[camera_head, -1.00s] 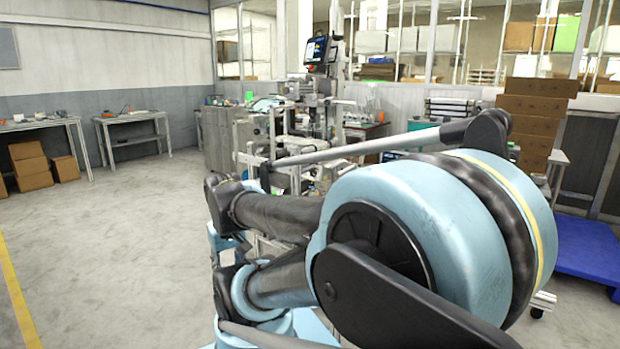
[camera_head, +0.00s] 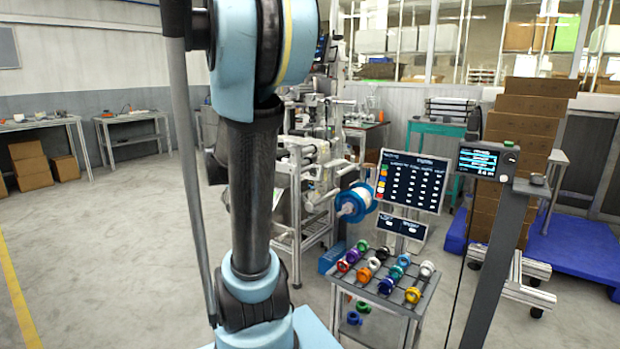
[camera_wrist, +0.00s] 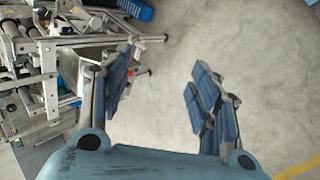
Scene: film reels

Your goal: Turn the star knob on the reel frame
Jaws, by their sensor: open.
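My gripper (camera_wrist: 160,95) is open and empty in the wrist view, its two blue-padded fingers spread wide over grey floor. The head view does not show it. A metal machine frame (camera_head: 297,205) stands right of my arm in the head view, with a blue-flanged white reel (camera_head: 355,203) at its right side. Metal bars and rollers, which look like a machine frame (camera_wrist: 50,75), fill the left of the wrist view, beside and below the left finger. I cannot make out the star knob in either view.
A cart (camera_head: 397,297) with several coloured spools stands in front of a chart board (camera_head: 412,182). A dark post with a small display (camera_head: 487,162) stands to its right. Stacked cartons (camera_head: 525,130) and a blue pallet (camera_head: 585,250) are farther right.

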